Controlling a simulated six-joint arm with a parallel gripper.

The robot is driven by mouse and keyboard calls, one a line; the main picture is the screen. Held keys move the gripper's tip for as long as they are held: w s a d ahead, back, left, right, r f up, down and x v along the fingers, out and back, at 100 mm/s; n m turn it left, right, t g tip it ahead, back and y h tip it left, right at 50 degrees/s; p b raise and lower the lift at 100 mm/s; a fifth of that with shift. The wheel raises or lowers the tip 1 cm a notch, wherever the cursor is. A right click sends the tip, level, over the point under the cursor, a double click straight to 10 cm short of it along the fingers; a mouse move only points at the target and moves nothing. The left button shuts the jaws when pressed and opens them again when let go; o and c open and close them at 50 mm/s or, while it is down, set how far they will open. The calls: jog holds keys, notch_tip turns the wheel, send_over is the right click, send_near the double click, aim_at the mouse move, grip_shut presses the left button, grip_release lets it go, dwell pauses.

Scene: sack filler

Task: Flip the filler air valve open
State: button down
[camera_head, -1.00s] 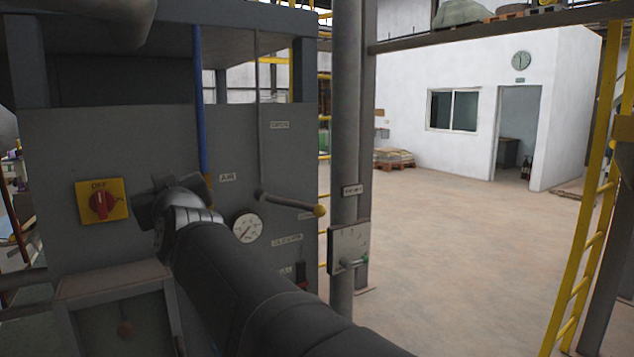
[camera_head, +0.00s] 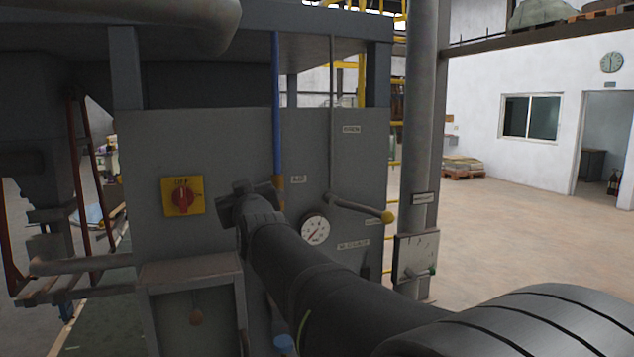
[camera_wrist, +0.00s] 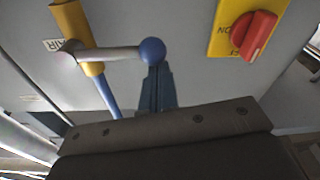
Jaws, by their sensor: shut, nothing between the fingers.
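The air valve has a yellow body (camera_wrist: 75,25) on a blue pipe (camera_wrist: 108,98), beside an AIR label. The wrist view is roughly upside down. Its grey lever (camera_wrist: 108,54) sticks out sideways from the body, across the pipe's line, and ends in a blue ball (camera_wrist: 152,51).
A red rotary switch (camera_head: 182,196) on a yellow plate is left of my gripper. A gauge (camera_head: 315,229), a lever with a yellow knob (camera_head: 388,217) and a grey box with a green-tipped handle (camera_head: 416,260) are to the right. Open floor (camera_head: 520,235) lies beyond.

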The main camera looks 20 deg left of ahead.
jog(key=shift+a+f+n, duration=0.1)
jog(key=shift+f+n, duration=0.4)
jog(key=shift+n, duration=0.1)
dwell(0.3)
jog(key=w+d+f+n+g, duration=0.1)
jog(key=w+d+f+n, duration=0.1)
jog(key=f+n, duration=0.3)
jog(key=w+d+f+n+g, duration=0.1)
jog(key=w+d+f+n, duration=0.2)
jog(key=n, duration=1)
jog(key=shift+f, duration=1.35)
jog(key=shift+d, duration=0.1)
